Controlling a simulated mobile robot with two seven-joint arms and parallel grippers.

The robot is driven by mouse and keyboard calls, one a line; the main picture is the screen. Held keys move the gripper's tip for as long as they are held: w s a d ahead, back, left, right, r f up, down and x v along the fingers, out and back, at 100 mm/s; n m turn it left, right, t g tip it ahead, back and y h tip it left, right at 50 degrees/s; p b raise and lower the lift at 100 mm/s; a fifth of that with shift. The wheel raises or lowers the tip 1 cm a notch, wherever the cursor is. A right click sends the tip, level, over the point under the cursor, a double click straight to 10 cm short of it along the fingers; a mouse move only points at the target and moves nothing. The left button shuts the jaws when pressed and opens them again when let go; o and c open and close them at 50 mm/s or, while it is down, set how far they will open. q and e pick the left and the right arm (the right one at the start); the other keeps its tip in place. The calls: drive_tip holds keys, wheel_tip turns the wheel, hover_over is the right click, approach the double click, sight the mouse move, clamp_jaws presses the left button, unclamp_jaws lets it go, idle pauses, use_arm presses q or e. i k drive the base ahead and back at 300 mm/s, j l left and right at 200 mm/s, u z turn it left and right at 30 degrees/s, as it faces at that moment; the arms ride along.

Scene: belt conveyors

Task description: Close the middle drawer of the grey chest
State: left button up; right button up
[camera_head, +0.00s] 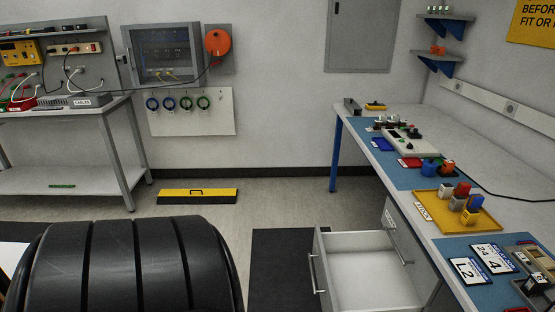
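The grey chest (407,240) stands under the right-hand bench. One of its drawers (365,279) is pulled far out to the left, over the floor. The inside of this drawer is pale and looks empty. Its front panel and bar handle (313,275) face left. Above it, another drawer front with a handle (396,246) is shut. What lies below the open drawer is hidden, and the view cuts off its near end. Neither of my grippers is in view.
The right bench (440,235) carries a yellow tray (427,203), colored blocks and cards. A dark mat (283,262) lies left of the drawer. A yellow-and-black box (196,196) is on the floor by the wall. A grey workbench (62,182) stands at left.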

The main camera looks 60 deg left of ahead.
sight(356, 272)
drive_tip(key=u, duration=1.55)
